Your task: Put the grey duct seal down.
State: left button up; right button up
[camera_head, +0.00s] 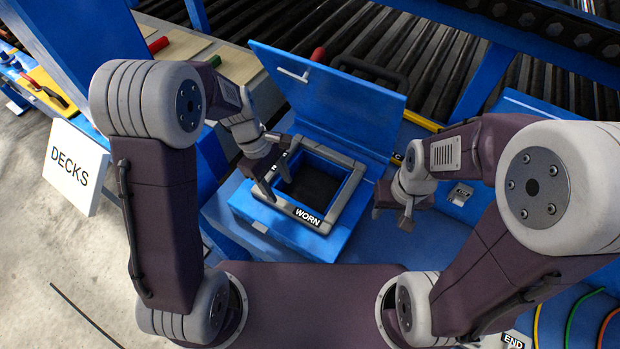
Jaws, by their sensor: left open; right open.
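The grey duct seal (347,198) is a square grey frame. It lies around the opening of a blue box (286,232), with a dark hollow inside. A tag reading WORN (307,217) shows at its near side. My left gripper (273,184) is open at the seal's left side, its fingers pointing down close to the frame. I cannot tell whether they touch it. My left wrist hides part of the seal's far left corner. My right gripper (391,215) is open and empty, to the right of the seal and apart from it.
The box's blue lid (335,105) stands raised behind the seal. A dark roller conveyor (435,65) runs behind it. A white DECKS sign (76,166) is at left. Coloured cables (570,318) and an END tag (514,341) are at lower right.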

aim_at(289, 206)
pick_arm(q)
jog(key=shift+s+d+f, duration=0.15)
jog(key=shift+s+f, duration=0.15)
jog(key=shift+f, duration=0.3)
jog(key=shift+s+d+f, duration=0.15)
jog(key=shift+s+f, duration=0.1)
jog(key=shift+f, duration=0.35)
jog(key=shift+w+d+f, duration=0.15)
jog(key=shift+d+f, duration=0.1)
jog(key=shift+f, duration=0.6)
jog(key=x, duration=0.4)
jog(key=shift+f+p, duration=0.2)
jog(key=shift+p, duration=0.15)
grip_shut()
